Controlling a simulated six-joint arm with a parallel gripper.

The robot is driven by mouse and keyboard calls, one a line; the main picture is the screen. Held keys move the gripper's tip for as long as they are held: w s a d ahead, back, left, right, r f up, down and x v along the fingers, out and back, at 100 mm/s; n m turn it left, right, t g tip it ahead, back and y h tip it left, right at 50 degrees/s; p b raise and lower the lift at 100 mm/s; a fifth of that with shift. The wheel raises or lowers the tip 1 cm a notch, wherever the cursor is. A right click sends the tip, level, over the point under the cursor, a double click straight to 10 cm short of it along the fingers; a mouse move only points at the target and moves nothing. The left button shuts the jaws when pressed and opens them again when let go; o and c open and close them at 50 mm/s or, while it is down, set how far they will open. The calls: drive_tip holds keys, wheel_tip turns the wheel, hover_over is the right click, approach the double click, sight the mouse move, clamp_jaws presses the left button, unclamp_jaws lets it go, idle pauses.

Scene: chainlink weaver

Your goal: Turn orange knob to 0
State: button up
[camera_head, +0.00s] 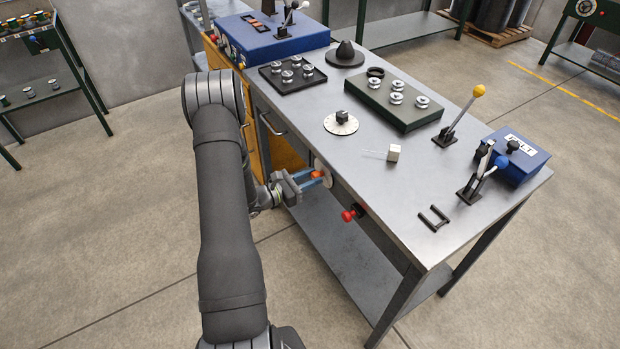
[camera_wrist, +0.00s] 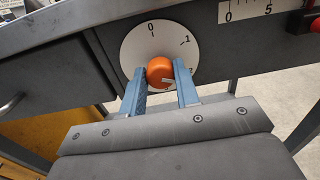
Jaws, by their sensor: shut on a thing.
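The orange knob (camera_wrist: 159,72) sits at the centre of a round white dial (camera_wrist: 142,42) on the front of the workbench. A pale mark on the knob points to the lower right, away from the 0. My gripper (camera_wrist: 160,84) has its two blue fingers on either side of the knob and is shut on it. In the head view my gripper (camera_head: 311,178) reaches the bench front from the left, with the orange knob (camera_head: 318,174) between its fingers.
A red knob (camera_head: 348,215) sticks out from the bench front, right of the dial. A second scale plate (camera_wrist: 250,10) is at the upper right in the wrist view. A drawer handle (camera_head: 270,124) is to the left. The bench top (camera_head: 370,205) holds levers and trays.

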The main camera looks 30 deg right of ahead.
drive_tip(key=n, duration=0.7)
drive_tip(key=shift+f+n+t, duration=0.1)
drive_tip(key=shift+n+t, duration=0.15)
drive_tip(key=shift+n, duration=3.9)
drive_tip(key=shift+f+n+t, duration=0.1)
drive_tip(key=shift+n+t, duration=0.15)
drive_tip(key=shift+n, duration=3.9)
drive_tip(key=o, duration=1)
drive_tip(key=shift+c, duration=0.2)
